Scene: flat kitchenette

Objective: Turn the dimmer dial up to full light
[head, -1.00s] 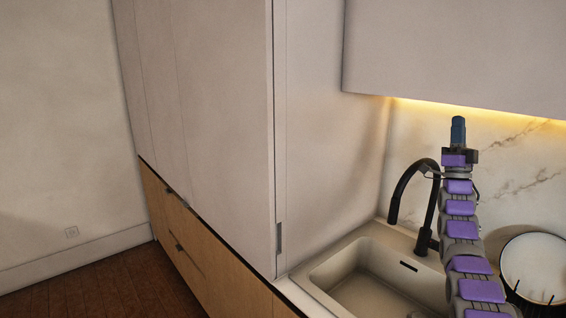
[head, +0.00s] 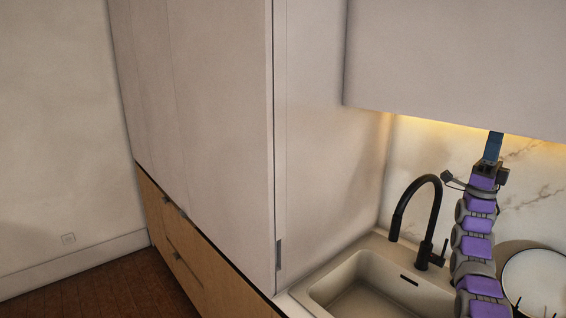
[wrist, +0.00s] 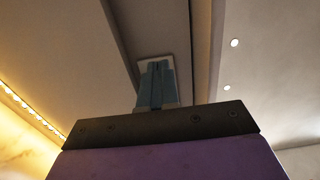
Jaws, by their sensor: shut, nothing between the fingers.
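My gripper (head: 495,137) is shut and empty, its blue fingers pointing up in front of the lit wall by the lower edge of the wall cabinet. In the wrist view the closed fingers (wrist: 155,85) stand before a small pale plate (wrist: 143,63) on a dark grey strip. I cannot tell whether this plate belongs to the dimmer, or whether the fingertips touch it. No dial shows clearly in either view; the fingers may hide it.
The wall cabinet (head: 455,65) hangs close above my gripper, with a warm light strip (wrist: 35,114) glowing near it. Below are a black tap (head: 434,215), a sink (head: 345,290) and a white plate (head: 535,278). A tall cabinet (head: 195,120) stands left.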

